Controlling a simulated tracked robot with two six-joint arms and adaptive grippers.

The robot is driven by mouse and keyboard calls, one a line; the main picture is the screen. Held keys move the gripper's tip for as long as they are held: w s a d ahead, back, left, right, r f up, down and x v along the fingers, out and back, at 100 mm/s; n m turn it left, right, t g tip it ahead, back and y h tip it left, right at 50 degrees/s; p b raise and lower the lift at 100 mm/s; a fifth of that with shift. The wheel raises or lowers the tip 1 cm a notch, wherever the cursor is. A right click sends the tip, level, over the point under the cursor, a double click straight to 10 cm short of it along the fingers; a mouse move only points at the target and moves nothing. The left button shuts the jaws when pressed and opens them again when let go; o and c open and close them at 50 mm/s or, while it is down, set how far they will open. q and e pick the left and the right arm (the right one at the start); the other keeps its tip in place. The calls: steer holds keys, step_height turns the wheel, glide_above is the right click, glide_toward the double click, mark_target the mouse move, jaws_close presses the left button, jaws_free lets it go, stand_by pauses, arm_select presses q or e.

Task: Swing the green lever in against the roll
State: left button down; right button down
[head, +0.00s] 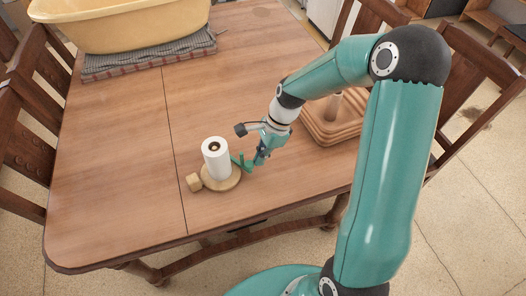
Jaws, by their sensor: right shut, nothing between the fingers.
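A white paper roll (216,160) stands upright on a round wooden base (223,184) on the table. The small green lever (238,161) is at the right side of the roll, partly hidden by my gripper. I cannot tell whether it touches the roll. My right gripper (256,163) is shut and points down beside the lever, to the right of the roll. I cannot tell whether its fingers touch the lever. My left gripper is not in view.
A wooden tray-like stand (333,122) with an upright post is to the right, behind my right arm. A yellow tub (120,28) rests on a folded cloth (150,58) at the back left. The table's left half is clear.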

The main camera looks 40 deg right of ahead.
steer(key=shift+s+a, duration=0.2)
steer(key=shift+a, duration=0.4)
steer(key=shift+w+d, duration=0.1)
steer(key=shift+d, duration=0.1)
